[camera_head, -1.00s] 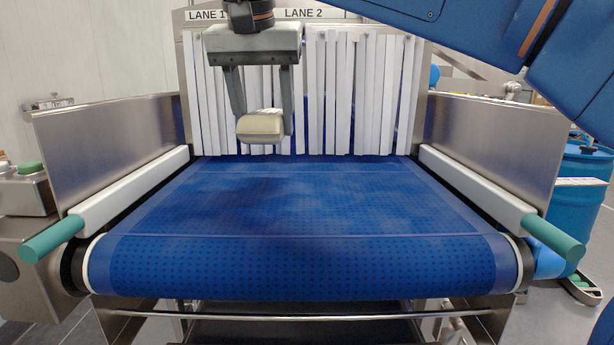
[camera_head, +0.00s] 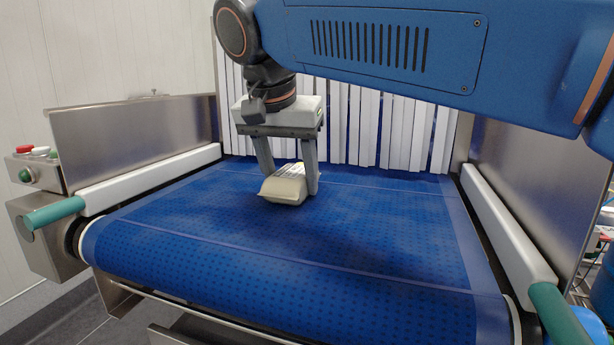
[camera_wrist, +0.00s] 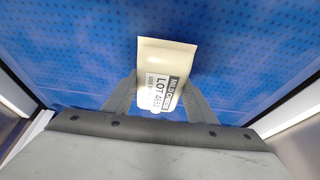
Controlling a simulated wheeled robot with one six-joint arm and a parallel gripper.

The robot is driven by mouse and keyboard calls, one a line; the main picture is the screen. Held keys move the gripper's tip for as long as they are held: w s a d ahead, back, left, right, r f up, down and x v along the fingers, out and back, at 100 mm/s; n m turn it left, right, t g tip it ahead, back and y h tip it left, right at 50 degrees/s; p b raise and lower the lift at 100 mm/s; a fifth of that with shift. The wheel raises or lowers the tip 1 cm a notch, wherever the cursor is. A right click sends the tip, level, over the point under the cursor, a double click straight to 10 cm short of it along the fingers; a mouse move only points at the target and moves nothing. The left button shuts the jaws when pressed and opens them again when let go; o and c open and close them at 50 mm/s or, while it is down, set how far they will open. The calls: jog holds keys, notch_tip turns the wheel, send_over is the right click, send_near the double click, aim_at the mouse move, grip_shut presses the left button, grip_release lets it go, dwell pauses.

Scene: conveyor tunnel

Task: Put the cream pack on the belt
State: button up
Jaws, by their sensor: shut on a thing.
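The cream pack (camera_head: 284,188) is a small pale block with a printed label on its upper side. My gripper (camera_head: 290,182) is shut on it, with one finger on each side. In the head view the pack is low over the far left part of the blue belt (camera_head: 330,225); I cannot tell whether it touches the belt. In the wrist view the pack (camera_wrist: 166,72) sits between the fingers, its label partly readable, with the belt (camera_wrist: 90,50) behind it.
White strip curtains (camera_head: 370,125) hang across the tunnel mouth behind my gripper. Pale side rails (camera_head: 150,178) and steel side walls (camera_head: 135,135) flank the belt. A control box with buttons (camera_head: 40,165) stands at the left. The belt's near part is clear.

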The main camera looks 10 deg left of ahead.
jog(key=shift+f, duration=0.15)
jog(key=o, duration=1.5)
jog(key=v, duration=1.2)
jog(key=shift+w, duration=0.1)
